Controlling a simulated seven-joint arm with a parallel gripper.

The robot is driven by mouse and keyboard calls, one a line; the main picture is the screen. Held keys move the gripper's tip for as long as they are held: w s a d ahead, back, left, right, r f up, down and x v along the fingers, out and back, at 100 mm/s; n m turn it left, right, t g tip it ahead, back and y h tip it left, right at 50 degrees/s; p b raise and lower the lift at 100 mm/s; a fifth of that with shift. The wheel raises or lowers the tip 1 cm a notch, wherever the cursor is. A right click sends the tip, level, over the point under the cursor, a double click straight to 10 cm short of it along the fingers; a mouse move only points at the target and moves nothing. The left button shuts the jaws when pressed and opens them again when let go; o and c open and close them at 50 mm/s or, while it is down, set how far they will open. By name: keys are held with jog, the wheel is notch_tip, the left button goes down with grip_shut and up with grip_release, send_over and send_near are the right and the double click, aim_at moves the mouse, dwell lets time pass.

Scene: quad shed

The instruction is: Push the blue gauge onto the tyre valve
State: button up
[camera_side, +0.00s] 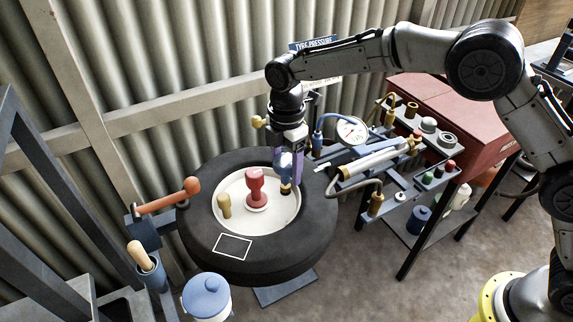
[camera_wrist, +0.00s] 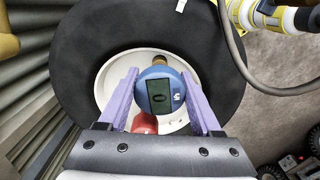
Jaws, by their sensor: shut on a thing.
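The blue gauge (camera_wrist: 160,92), with a round body and a dark display, is between the purple fingers of my gripper (camera_wrist: 161,100). My gripper (camera_side: 290,166) is shut on the gauge, which also shows in the side view (camera_side: 286,172) over the right part of the pale wheel centre. A brass part (camera_wrist: 158,61) shows just past the gauge's edge; I cannot tell whether it is the gauge's nozzle or the tyre valve. The black tyre (camera_side: 203,240) lies flat. The contact below the gauge is hidden.
A red knob (camera_side: 256,188) stands on the wheel centre beside the gauge, with a brass-coloured peg (camera_side: 224,206) to its left. A cart (camera_side: 408,250) with tools and a dial gauge (camera_side: 351,131) stands close on the right. A blue-lidded pot (camera_side: 207,297) stands in front.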

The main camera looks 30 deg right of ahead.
aim_at(286, 160)
jog(key=shift+f, duration=0.7)
dwell(0.3)
jog(key=o, duration=1.1)
jog(key=shift+o, duration=0.2)
jog(key=shift+r, duration=5.5)
